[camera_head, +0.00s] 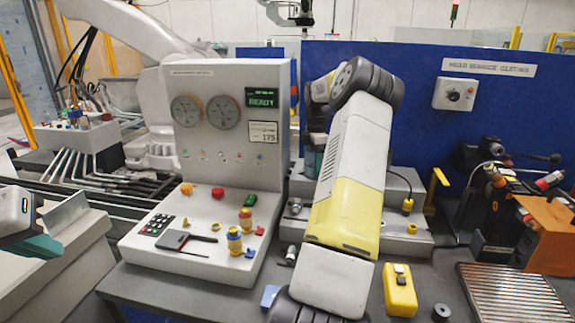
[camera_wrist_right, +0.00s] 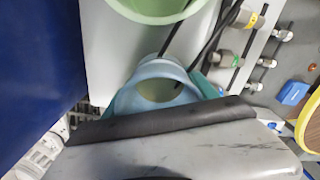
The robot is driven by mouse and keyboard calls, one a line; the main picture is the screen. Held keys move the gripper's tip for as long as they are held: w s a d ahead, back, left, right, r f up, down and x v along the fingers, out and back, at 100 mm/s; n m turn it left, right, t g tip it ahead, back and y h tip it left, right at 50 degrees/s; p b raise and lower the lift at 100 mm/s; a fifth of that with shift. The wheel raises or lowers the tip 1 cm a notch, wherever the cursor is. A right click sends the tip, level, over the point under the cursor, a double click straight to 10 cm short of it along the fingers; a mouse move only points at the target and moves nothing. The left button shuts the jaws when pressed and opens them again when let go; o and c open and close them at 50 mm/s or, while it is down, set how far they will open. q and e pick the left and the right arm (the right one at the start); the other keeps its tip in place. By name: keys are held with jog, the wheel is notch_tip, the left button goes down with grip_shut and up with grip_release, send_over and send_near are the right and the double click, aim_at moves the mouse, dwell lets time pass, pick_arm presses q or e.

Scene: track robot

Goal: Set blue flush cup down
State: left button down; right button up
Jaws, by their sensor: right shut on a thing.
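The light blue cup (camera_wrist_right: 150,72) is in the middle of the right wrist view, with its open mouth facing the camera. Whether the cup's base touches the surface below is hidden. In the head view, my right arm reaches to the grey stepped block and covers most of the cup and gripper. My left gripper (camera_head: 35,240) shows only in part at the left edge, with a teal finger, away from the cup.
A green cup (camera_wrist_right: 155,8) is close by at the top of the wrist view. The grey stepped block (camera_head: 405,190) stands before a blue wall panel (camera_head: 400,70). A control console (camera_head: 225,130) is left of my arm. A yellow meter (camera_head: 399,295) and a ribbed tray (camera_head: 510,295) lie at right.

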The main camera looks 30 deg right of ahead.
jog(key=o, duration=1.4)
jog(key=shift+f, duration=0.1)
jog(key=shift+c, duration=0.2)
notch_tip(320, 180, up, 12)
